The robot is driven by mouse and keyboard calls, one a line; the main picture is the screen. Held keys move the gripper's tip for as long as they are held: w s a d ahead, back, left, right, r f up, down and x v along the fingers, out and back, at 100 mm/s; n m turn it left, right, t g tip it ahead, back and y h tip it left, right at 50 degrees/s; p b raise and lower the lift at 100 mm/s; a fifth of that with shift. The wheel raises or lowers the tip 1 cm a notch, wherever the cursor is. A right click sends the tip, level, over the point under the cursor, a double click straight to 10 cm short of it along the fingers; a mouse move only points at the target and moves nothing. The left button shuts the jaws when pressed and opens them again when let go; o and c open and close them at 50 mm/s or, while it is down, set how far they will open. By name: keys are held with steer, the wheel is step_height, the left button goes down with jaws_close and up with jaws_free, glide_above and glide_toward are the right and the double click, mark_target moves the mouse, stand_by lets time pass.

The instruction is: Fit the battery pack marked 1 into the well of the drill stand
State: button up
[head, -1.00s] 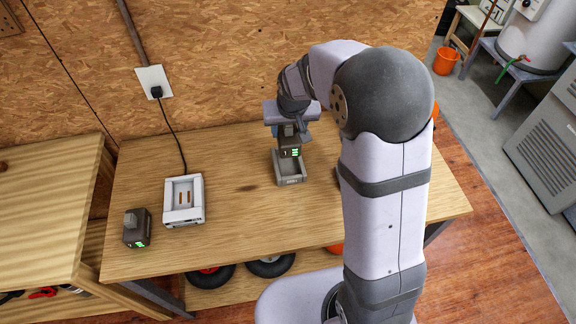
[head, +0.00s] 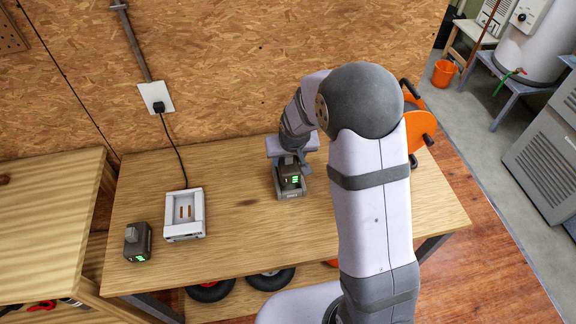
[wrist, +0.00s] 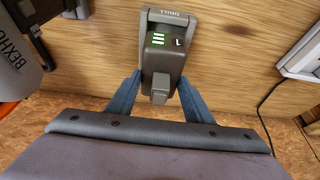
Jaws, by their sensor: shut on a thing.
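My gripper (head: 289,158) points down over the drill stand and its blue fingers also show in the wrist view (wrist: 160,92). It is shut on a dark grey battery pack (head: 290,181) with lit green bars and a pale mark that looks like a 1; the pack also shows in the wrist view (wrist: 164,58). The drill stand (head: 291,195) is a small grey open box on the bench. The pack is upright within the outline of the stand's well, its lower part hidden by the front wall. I cannot tell whether it rests on the floor of the well.
A second dark battery pack (head: 138,243) stands at the bench's front left. Beside it is a white charger (head: 184,214), its cable running to a wall socket (head: 157,98). An orange object (head: 417,125) is partly behind my arm. Bare bench (head: 240,225) lies left of the stand.

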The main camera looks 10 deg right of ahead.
mark_target(289, 164)
steer(key=shift+f, duration=2)
steer(key=shift+f, duration=0.15)
steer(key=o, duration=1.5)
steer(key=shift+o, duration=0.2)
steer(key=shift+s+r, duration=0.1)
steer(key=shift+r, duration=0.35)
steer(key=b+v, duration=0.1)
steer(key=v, duration=1)
steer(key=shift+s+r, duration=0.15)
steer(key=shift+s, duration=0.1)
steer(key=s+d+f+g, duration=0.1)
steer(key=s+g, duration=0.1)
steer(key=s, duration=0.8)
steer(key=s+d+f+g, duration=0.1)
steer(key=s+d+g, duration=0.1)
steer(key=s, duration=0.9)
steer(key=shift+s+f, duration=0.2)
steer(key=shift+f, duration=0.1)
